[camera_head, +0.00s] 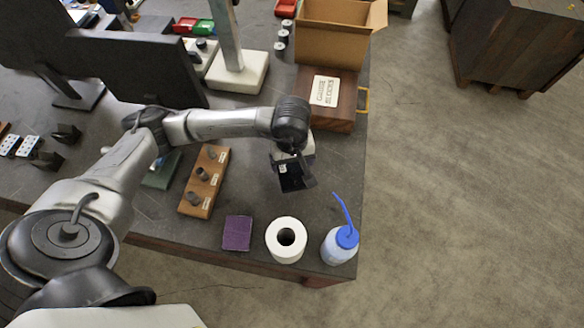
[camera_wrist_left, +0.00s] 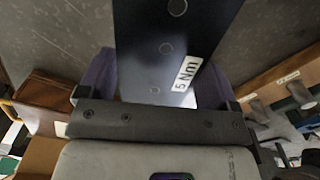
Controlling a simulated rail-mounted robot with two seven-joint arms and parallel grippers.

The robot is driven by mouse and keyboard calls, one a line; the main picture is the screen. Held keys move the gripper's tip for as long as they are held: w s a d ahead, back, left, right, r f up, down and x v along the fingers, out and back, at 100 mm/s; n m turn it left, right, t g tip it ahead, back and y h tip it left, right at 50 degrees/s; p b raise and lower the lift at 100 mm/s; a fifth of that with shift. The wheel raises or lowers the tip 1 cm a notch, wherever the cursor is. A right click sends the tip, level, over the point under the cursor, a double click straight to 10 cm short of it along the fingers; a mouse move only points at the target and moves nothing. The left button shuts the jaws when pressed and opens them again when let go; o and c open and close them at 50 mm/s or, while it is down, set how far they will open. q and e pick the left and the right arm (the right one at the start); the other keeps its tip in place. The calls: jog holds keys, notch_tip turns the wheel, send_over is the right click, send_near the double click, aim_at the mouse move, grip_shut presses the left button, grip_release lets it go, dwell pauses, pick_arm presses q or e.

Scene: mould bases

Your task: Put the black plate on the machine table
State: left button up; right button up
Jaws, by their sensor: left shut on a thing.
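My left gripper (camera_head: 294,172) is shut on the black plate (camera_head: 291,183) and holds it over the dark workbench. In the left wrist view the black plate (camera_wrist_left: 150,50) reaches up between the fingers of the left gripper (camera_wrist_left: 155,85). It has round holes along its face and a white label with dark lettering. In the head view the gripper and arm hide part of the plate. I cannot pick out a machine table for certain in these views. My right gripper is not in view.
On the workbench (camera_head: 335,190) stand a wooden block with dark pegs (camera_head: 204,180), a purple pad (camera_head: 237,233), a white roll (camera_head: 286,240) and a blue-capped bottle (camera_head: 340,246). A wooden box (camera_head: 341,112) and an open carton (camera_head: 330,38) stand behind.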

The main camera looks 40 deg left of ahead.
aim_at(292, 169)
pick_arm(q)
jog(key=shift+f, duration=2.3)
jog(key=shift+f, duration=0.1)
jog(key=o, duration=1)
notch_tip(292, 169, up, 12)
jog(key=shift+r, duration=0.1)
